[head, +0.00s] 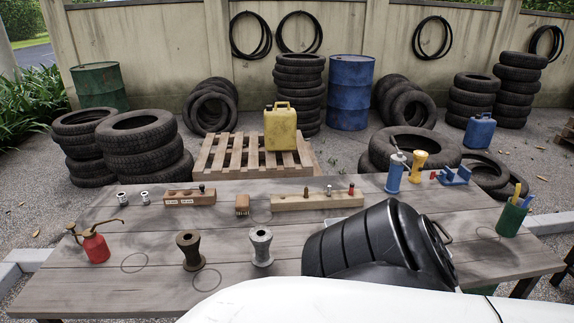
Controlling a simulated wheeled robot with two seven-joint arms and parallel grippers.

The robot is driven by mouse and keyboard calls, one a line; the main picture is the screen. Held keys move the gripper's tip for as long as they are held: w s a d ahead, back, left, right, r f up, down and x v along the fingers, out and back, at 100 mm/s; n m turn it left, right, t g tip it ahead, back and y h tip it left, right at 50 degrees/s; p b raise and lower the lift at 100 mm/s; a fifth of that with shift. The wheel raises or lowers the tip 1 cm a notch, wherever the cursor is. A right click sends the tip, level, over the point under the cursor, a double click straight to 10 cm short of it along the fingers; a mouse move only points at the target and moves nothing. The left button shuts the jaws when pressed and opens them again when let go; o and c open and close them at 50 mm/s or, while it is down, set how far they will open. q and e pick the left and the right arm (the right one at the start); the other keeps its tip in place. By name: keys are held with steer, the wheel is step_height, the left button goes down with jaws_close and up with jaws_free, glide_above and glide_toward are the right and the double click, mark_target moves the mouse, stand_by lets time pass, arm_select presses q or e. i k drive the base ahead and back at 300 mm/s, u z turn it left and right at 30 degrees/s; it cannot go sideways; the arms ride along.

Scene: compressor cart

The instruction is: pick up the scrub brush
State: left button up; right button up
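The scrub brush (242,204) looks like a small brown block with pale bristles along its lower edge. It rests on the grey plank table (140,225) near the middle of its back half, between two wooden blocks. It appears clear on its front side. Neither of my grippers is in view, so nothing shows near the brush.
Wooden holders (189,198) and (310,201) flank the brush. Brown (190,251) and grey (261,247) spools stand in front. A red oil can (95,246) is left; a large black ribbed bucket-like shape (375,245) covers the front right. A green pen cup (511,219) stands right.

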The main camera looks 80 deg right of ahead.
mark_target(242, 202)
steer(key=z, duration=2.35)
